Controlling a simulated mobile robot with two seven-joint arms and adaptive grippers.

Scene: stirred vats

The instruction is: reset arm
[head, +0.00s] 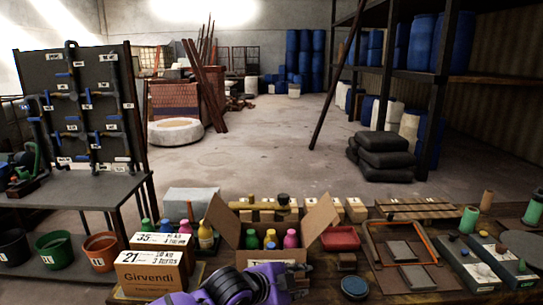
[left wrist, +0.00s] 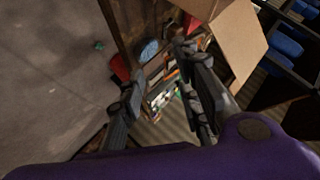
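My left arm, purple, comes in at the bottom of the head view. Its dark left gripper (head: 292,277) is in front of the open cardboard box (head: 240,258), low over the near edge of the table. In the left wrist view the two dark fingers of the left gripper (left wrist: 162,78) stand well apart with nothing between them. A cardboard flap (left wrist: 236,45) shows beyond the right finger in that view. The box holds several bottles with coloured caps, among them a pink one (head: 291,238). My right gripper is not in view.
Labelled cartons (head: 150,272) stand left of the open box. A red tray (head: 340,239), a round blue-topped tin (head: 354,287) and a wood-framed tray (head: 375,256) lie to the right. A dark valve panel (head: 85,105) and coloured pots (head: 54,250) are at the left.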

